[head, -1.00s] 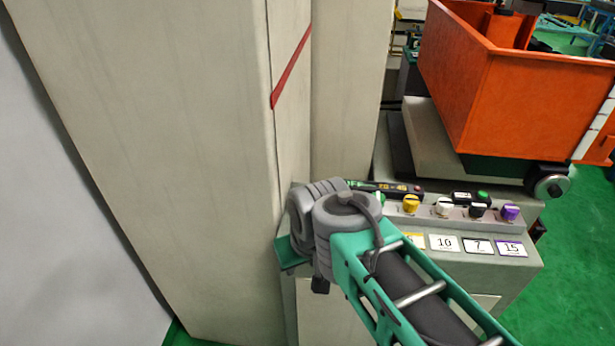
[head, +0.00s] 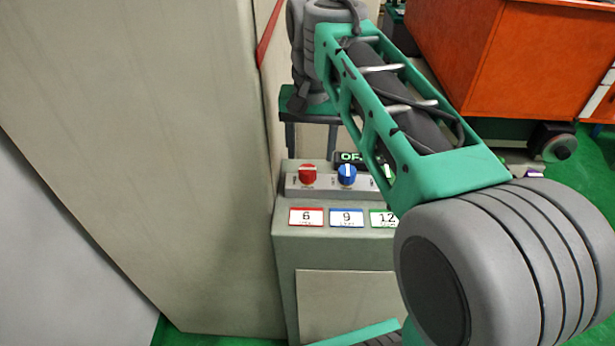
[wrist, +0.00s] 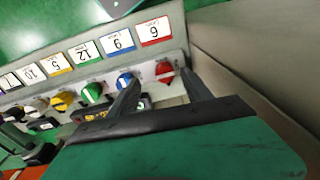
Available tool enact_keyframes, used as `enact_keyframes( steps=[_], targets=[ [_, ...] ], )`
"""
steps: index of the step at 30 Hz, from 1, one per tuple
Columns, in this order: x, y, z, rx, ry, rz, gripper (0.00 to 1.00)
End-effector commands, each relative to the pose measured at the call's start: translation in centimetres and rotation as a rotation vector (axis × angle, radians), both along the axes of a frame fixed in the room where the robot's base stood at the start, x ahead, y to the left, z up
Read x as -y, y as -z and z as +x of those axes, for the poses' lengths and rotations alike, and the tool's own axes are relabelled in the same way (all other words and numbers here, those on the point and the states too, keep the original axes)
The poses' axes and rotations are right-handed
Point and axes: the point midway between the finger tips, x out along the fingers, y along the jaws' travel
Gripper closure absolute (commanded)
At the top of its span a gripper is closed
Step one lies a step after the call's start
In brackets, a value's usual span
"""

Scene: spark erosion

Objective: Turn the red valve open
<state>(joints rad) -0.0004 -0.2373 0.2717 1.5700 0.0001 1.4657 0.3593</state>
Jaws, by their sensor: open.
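The red valve (head: 307,174) is a small round knob at the left end of a row of coloured knobs on a grey panel, above a red-edged label with 6. In the wrist view, which sees the panel upside down, the red valve (wrist: 165,72) lies between and just past my fingertips. My gripper (wrist: 160,79) is open and empty, one dark finger on each side of the knob's line. In the head view my gripper (head: 311,152) comes from behind and above the knob. I cannot tell whether the fingers touch it.
The blue knob (head: 347,174) sits close beside the red one, with the green knob (wrist: 92,92) and others further along. A tall beige cabinet wall (head: 140,150) stands close on the left. An orange bin (head: 500,60) is at the back right.

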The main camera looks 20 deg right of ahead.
Motion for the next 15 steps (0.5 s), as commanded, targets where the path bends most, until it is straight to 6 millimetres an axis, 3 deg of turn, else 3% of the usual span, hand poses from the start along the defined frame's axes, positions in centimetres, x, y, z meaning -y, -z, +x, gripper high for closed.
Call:
enact_keyframes(
  steps=[3,9,15],
  targets=[
    [0.0,0.1,1.8,-0.048,0.072,0.004,0.42],
    [0.0,-0.1,2.6,-0.075,0.117,0.003,0.42],
    [-0.1,3.3,2.5,-0.077,0.114,0.004,0.42]
  ],
)
